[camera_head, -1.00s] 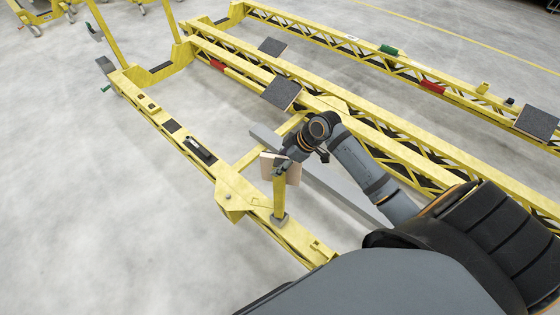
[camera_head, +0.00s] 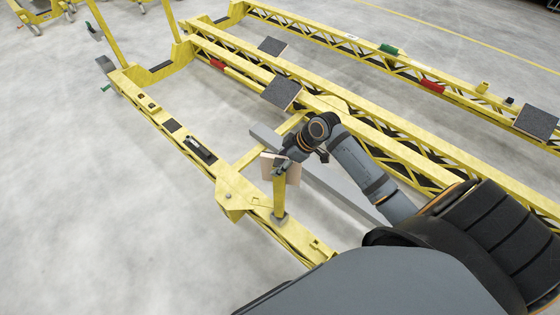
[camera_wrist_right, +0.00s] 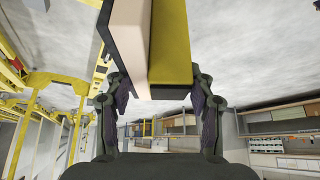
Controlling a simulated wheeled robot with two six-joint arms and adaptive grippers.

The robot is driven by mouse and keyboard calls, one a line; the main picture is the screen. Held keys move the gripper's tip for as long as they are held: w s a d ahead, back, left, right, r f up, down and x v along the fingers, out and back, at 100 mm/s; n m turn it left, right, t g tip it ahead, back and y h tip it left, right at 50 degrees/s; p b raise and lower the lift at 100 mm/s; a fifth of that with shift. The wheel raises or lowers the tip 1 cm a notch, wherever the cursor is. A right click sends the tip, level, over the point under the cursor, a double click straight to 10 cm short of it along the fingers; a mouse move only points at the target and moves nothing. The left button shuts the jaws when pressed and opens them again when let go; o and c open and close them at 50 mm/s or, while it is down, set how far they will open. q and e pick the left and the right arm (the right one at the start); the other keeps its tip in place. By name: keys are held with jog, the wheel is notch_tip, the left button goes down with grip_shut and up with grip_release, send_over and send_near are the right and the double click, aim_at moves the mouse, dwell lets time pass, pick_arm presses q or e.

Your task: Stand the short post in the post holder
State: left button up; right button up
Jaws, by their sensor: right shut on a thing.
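The short post (camera_head: 279,196) is yellow, with a pale wooden pad backed in black at its top. It looks upright, above the near end of the yellow trolley beam. Its lower end meets the small grey post holder (camera_head: 280,219) on that beam; I cannot tell how deep it sits. My right gripper (camera_head: 281,169) is shut on the post near its top. In the right wrist view the fingers (camera_wrist_right: 161,97) stand on both sides of the yellow post (camera_wrist_right: 170,45) and its pad (camera_wrist_right: 129,40). My left gripper is not in view.
The near yellow trolley frame (camera_head: 150,108) has long beams running to the back left. Dark square pads (camera_head: 281,93) sit on the beams. A second, lattice-sided beam (camera_head: 330,45) lies beyond. The grey floor (camera_head: 90,220) at the left is clear.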

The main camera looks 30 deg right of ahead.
jog(key=shift+w+r+p, duration=0.15)
jog(key=shift+r+p, duration=0.05)
jog(key=shift+p, duration=0.6)
dwell(1.4)
jog(key=shift+f+b, duration=0.3)
jog(key=shift+f, duration=0.2)
jog(key=shift+r, duration=0.15)
dwell(0.3)
jog(key=shift+r+p, duration=0.35)
jog(key=shift+p, duration=0.3)
notch_tip(320, 180, up, 6)
jog(key=p, duration=0.6)
dwell(0.3)
